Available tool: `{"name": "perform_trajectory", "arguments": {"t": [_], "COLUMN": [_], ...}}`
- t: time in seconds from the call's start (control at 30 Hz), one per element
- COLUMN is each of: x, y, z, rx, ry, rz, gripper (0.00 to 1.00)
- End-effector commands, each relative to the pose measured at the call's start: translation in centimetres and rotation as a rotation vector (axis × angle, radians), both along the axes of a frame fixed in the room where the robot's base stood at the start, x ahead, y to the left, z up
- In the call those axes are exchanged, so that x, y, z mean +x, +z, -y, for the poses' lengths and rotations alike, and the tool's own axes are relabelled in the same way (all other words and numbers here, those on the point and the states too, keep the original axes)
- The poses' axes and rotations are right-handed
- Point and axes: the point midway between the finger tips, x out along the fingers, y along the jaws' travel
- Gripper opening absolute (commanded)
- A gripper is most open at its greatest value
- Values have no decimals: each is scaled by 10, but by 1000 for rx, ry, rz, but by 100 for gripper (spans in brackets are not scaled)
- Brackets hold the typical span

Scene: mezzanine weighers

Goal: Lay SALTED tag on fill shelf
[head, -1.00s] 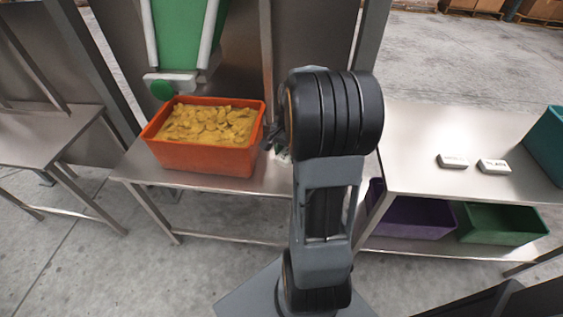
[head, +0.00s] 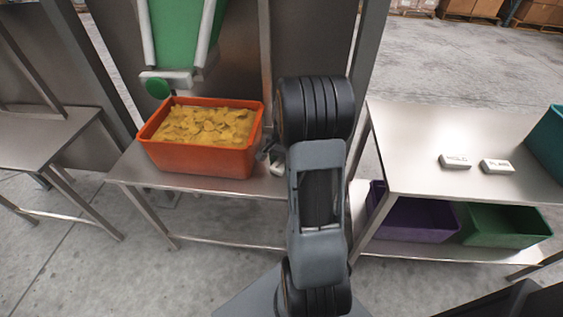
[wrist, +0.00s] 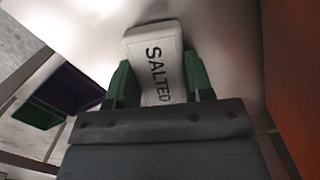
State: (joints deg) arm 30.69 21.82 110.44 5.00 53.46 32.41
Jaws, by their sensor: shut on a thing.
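The white SALTED tag (wrist: 158,70) is held between the green fingers of my gripper (wrist: 160,88) in the wrist view, its black lettering facing the camera. In the head view the tag (head: 277,166) shows small beside my gripper (head: 270,153), just right of the orange crate. The steel fill shelf (head: 215,183) stands under the green chute and bears the crate. The tag is over the shelf's right part, low; I cannot tell whether it touches the surface. My arm hides part of the shelf's right end.
The orange crate (head: 200,158) full of yellow chips is close to the left of my gripper. A steel table (head: 440,130) at right bears two white tags (head: 497,166), with purple (head: 415,218) and green (head: 500,226) crates below. A teal crate (head: 548,150) is at its right end.

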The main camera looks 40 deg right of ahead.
Motion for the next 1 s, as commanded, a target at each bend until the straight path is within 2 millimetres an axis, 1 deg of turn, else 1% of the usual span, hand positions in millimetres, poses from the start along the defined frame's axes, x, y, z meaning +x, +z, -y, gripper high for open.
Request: {"name": "perform_trajectory", "arguments": {"t": [0.17,0.43,0.47,0.7,0.73,1.0], "x": [0,-1,-1,-3,-3,-5], "y": [-2,-11,-12,-14,-14,-15], "z": [0,0,0,0,0,2], "rx": [0,1,2,4,4,3], "ry": [0,0,0,0,-1,-4], "rz": [0,-2,-3,-8,-9,-12], "gripper": [21,21,48,71,73,73]}}
